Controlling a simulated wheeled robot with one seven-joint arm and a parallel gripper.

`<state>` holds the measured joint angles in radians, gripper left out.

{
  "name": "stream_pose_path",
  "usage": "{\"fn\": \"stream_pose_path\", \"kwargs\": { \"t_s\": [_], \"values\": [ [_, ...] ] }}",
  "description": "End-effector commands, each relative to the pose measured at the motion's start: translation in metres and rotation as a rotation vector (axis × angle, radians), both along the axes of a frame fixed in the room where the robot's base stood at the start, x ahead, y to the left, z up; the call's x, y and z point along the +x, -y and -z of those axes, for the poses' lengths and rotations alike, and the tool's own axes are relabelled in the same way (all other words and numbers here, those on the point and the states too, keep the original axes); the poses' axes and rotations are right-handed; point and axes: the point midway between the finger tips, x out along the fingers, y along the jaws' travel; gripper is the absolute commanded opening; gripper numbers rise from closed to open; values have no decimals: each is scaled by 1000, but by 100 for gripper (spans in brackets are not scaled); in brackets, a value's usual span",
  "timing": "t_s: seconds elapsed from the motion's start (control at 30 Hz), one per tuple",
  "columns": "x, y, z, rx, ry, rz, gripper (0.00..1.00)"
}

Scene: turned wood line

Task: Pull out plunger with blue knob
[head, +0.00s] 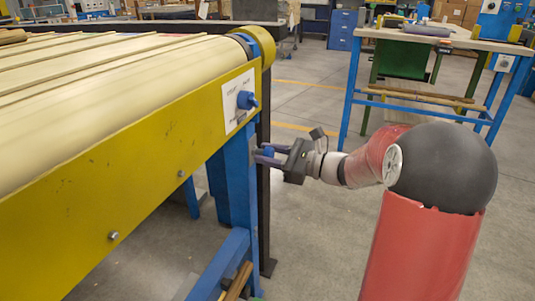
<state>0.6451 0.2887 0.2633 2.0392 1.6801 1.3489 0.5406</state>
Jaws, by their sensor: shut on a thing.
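My gripper (267,154) is beside the blue leg at the near end of the yellow conveyor. Its two fingers point left and are closed around a small blue knob (269,151). The fingers partly cover the knob. Its shaft is too small and hidden to make out, so I cannot tell how far the plunger is out.
The yellow conveyor (110,150) fills the left side. Its white panel (235,112) carries another blue knob (246,100), above my gripper. The blue leg (238,185) stands close to my fingers. A blue-framed workbench (440,40) stands behind. Bare floor lies below my gripper.

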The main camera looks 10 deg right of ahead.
Motion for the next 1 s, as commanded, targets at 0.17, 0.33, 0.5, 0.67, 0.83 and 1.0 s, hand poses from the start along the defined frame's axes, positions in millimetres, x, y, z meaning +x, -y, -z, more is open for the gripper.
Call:
{"fn": "stream_pose_path", "kwargs": {
  "t_s": [0.17,0.33,0.5,0.67,0.83,1.0],
  "values": [
    [-15,22,-1,-1,-1,3,0],
    [-19,25,1,-1,-1,0,0],
    [-19,26,1,-2,-1,1,37],
    [-18,25,1,-1,-1,0,53],
    [-18,25,0,-1,-1,0,53],
    [-22,31,0,0,0,2,53]
  ]
}}
